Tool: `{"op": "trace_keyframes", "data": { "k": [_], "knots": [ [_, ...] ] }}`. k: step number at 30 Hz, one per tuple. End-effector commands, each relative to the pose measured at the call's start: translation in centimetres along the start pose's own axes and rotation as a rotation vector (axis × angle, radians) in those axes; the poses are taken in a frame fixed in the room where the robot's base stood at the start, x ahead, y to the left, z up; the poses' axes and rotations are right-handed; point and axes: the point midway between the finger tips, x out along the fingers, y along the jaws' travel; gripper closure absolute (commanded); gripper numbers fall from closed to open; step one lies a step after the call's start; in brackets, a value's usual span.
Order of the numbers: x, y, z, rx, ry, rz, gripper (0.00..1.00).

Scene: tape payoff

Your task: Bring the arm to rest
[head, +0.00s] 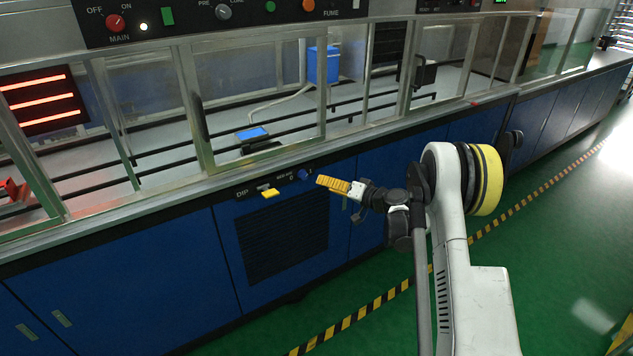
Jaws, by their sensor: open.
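My arm reaches up from the bottom right of the head view and bends left toward the machine front. My gripper (333,185) is at its end, with yellow ribbed fingers seen nearly side-on. It is open, and I see nothing held in it. The fingers point left, in front of the blue cabinet face and below the counter edge. In the picture they are just right of a blue knob (304,174). I cannot tell how far they are from the panel.
A yellow switch (268,192) juts from the cabinet (140,275). Glazed panels (255,95) stand above the counter edge, with a blue box (323,65) and glowing red heater bars (40,98) behind them. A yellow-black stripe (398,290) crosses the green floor (570,250), open at right.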

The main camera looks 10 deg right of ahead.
Motion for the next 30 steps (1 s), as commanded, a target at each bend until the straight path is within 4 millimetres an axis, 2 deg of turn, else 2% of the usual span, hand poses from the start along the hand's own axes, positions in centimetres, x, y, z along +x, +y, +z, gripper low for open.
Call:
{"op": "trace_keyframes", "data": {
  "k": [4, 13, 17, 20, 23, 26, 30],
  "knots": [
    [-1.0, -0.1, 0.1, 0.000, -0.001, -0.001, 0.52],
    [-1.1, -0.1, 0.1, 0.000, -0.002, -0.001, 0.52],
    [-1.2, -1.6, -0.3, -0.005, -0.022, 0.014, 0.52],
    [-1.7, -4.5, -0.8, -0.019, -0.067, 0.050, 0.52],
    [-3.0, -8.6, -1.0, -0.042, -0.130, 0.106, 0.52],
    [-5.0, -12.8, -0.6, -0.069, -0.193, 0.169, 0.52],
    [-8.8, -17.9, 0.8, -0.112, -0.271, 0.261, 0.52]
  ]
}}
